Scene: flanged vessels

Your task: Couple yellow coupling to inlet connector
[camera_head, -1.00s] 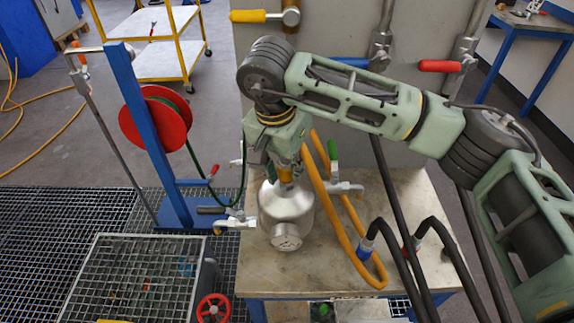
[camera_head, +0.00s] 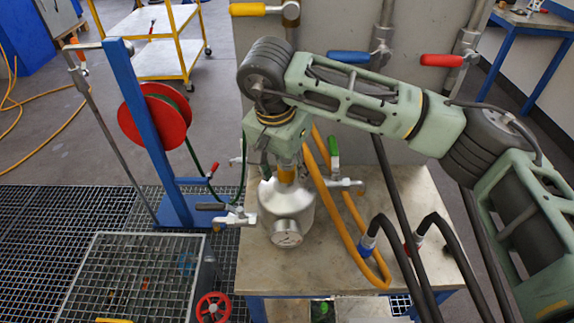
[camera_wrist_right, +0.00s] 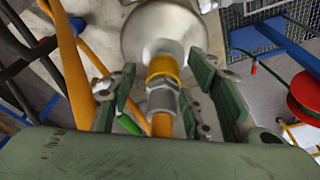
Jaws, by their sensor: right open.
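A silvery round vessel (camera_head: 287,207) with a gauge-like round front stands on the table. The yellow coupling (camera_head: 286,175) sits at its top, in line with the metal inlet connector (camera_wrist_right: 166,48). In the right wrist view the coupling (camera_wrist_right: 163,68) appears to meet the connector; whether it is locked cannot be told. A metal nut (camera_wrist_right: 162,100) and an orange hose (camera_wrist_right: 163,125) follow behind it. My right gripper (camera_head: 284,168) is above the vessel. Its open fingers (camera_wrist_right: 163,84) stand on both sides of the coupling and nut, with gaps. My left gripper is out of view.
The orange hose (camera_head: 345,227) loops over the table (camera_head: 262,268) right of the vessel. Valves with green (camera_head: 334,148) and red handles stand close by. Black hoses (camera_head: 402,262) rise at the right. A red reel (camera_head: 155,120) on a blue post stands left.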

